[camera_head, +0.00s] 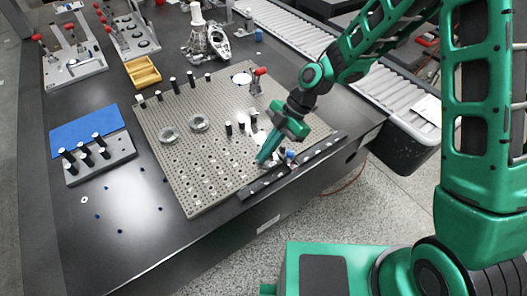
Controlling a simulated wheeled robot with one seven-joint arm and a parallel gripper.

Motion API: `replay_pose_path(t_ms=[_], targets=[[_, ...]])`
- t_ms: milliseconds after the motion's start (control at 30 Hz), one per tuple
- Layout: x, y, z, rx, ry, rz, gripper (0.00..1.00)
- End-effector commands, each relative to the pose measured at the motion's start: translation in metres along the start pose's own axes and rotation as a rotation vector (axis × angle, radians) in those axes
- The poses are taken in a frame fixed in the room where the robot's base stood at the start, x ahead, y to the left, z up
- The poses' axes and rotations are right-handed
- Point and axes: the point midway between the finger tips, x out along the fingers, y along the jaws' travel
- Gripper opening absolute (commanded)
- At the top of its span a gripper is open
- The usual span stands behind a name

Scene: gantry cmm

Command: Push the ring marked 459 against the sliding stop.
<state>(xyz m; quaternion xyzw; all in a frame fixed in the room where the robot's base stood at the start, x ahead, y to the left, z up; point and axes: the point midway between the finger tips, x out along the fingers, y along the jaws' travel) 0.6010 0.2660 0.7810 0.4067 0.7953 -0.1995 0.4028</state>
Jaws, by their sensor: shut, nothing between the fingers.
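My gripper (264,161) is shut and empty, pointing down low over the front right part of a perforated grey plate (180,180). Two silver rings lie flat on the plate, a left one (168,134) and a right one (199,122), both left of my gripper and apart from it. No number is readable on either, so I cannot tell which is 459. A dark rail (295,167) runs along the plate's front right edge, close to my gripper. I cannot tell whether the sliding stop is on it. Small white and blue parts beside my fingers are partly hidden.
Black pins (174,84) stand along the plate's back edge, and a red-handled clamp (257,80) stands at its right. A yellow tray (142,72), a blue mat (86,130) and a grey block with black pins (100,160) lie outside it.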

Motion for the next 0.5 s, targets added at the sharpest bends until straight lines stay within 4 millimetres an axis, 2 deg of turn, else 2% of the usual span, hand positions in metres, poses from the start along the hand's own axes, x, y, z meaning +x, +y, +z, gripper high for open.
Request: replay_pose_path(t_ms=[33,367,500], targets=[[-0.001,-0.003,0.014,0.029,-0.023,-0.003,0.00],[-0.014,-0.002,0.003,0.022,-0.022,-0.002,0.00],[-0.029,-0.001,0.003,0.020,-0.020,0.001,0.00]])
